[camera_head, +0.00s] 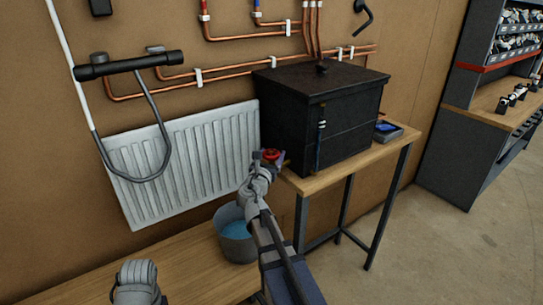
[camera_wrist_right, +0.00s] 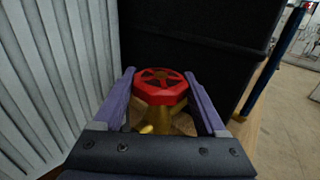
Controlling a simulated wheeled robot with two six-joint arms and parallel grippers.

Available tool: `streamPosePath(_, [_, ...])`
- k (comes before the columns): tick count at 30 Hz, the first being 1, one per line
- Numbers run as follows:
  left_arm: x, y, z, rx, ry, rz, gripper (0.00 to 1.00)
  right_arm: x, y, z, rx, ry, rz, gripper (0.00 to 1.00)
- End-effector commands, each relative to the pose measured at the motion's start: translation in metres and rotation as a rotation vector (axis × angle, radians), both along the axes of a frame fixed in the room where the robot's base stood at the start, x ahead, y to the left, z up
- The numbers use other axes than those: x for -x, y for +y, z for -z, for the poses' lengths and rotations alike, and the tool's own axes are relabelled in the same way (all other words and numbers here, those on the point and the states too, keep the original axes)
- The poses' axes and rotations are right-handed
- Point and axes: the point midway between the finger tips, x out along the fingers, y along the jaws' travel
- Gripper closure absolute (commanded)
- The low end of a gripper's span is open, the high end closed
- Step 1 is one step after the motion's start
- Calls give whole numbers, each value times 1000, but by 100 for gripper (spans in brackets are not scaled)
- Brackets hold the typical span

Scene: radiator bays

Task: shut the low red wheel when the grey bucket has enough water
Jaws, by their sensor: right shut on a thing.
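The low red wheel (camera_head: 271,155) is beside the black box, at the radiator's right end. In the right wrist view the red wheel (camera_wrist_right: 160,84) sits on a brass valve body (camera_wrist_right: 157,121). My right gripper (camera_head: 268,157) has its two fingers on either side of the wheel and is shut on it. The grey bucket (camera_head: 238,252) stands upright on the wooden bench, below and left of the wheel. Blue water (camera_head: 235,229) shows inside it. My right arm hides part of the bucket's right side.
A white radiator (camera_head: 180,165) hangs on the wall behind the bucket. A black box (camera_head: 320,115) stands on a wooden table (camera_head: 352,163) right of the wheel, close to my right gripper. A grey hose (camera_head: 163,120) hangs at left. Open floor lies at right.

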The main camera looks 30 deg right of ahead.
Motion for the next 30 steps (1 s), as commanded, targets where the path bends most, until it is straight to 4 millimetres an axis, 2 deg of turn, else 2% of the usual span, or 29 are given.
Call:
streamPosePath(1, [0,0,0,0,0,0,50,0,0,0,0,0,0,75])
streamPosePath(3, [0,0,0,0,0,0,50,0,0,0,0,0,0,82])
streamPosePath(8, [0,0,0,0,0,0,50,-3,0,0,0,0,38,82])
streamPosePath(18, [0,0,0,0,0,0,50,-2,0,0,0,0,237,82])
streamPosePath(29, [0,0,0,0,0,0,50,0,0,0,0,0,259,82])
streamPosePath(30, [0,0,0,0,0,0,50,0,0,0,0,0,259,24])
